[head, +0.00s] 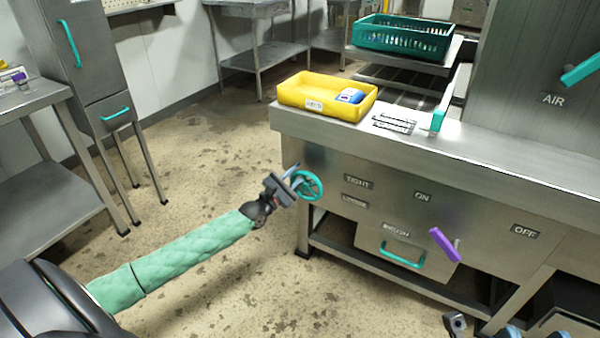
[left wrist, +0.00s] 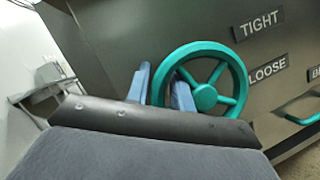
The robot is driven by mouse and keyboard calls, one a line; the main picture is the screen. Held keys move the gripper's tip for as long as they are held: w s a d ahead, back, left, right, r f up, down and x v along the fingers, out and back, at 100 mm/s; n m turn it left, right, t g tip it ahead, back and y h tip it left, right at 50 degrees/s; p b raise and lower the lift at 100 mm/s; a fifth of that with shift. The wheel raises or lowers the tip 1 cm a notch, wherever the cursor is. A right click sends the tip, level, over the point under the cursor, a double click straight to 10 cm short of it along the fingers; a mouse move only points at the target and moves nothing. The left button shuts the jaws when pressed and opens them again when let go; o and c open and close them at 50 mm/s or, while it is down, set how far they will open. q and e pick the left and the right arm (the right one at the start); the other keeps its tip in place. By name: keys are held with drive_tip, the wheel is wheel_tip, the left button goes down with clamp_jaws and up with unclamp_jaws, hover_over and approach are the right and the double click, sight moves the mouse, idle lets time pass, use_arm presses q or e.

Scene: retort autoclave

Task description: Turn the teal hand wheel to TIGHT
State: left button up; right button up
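The teal hand wheel (head: 308,185) is on the left end of the steel cabinet front, beside the TIGHT (head: 358,183) and LOOSE (head: 355,201) labels. It also shows large in the left wrist view (left wrist: 206,97), with spokes and a round hub. My left gripper (head: 292,176) is at the wheel's left side. In the left wrist view its two blue fingers (left wrist: 161,88) lie on either side of the left rim, one outside and one inside, close against it.
A yellow tray (head: 312,106) and a green crate (head: 362,42) are above the wheel. A purple lever (head: 444,244) and a teal drawer handle (head: 402,257) are right of it. A steel table (head: 45,180) is at the left. The floor between is clear.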

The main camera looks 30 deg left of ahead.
use_arm(q)
drive_tip(key=shift+w+d+r, duration=0.15)
drive_tip(key=shift+w+d, duration=0.05)
drive_tip(key=shift+w, duration=0.3)
drive_tip(key=shift+c, duration=0.2)
clamp_jaws()
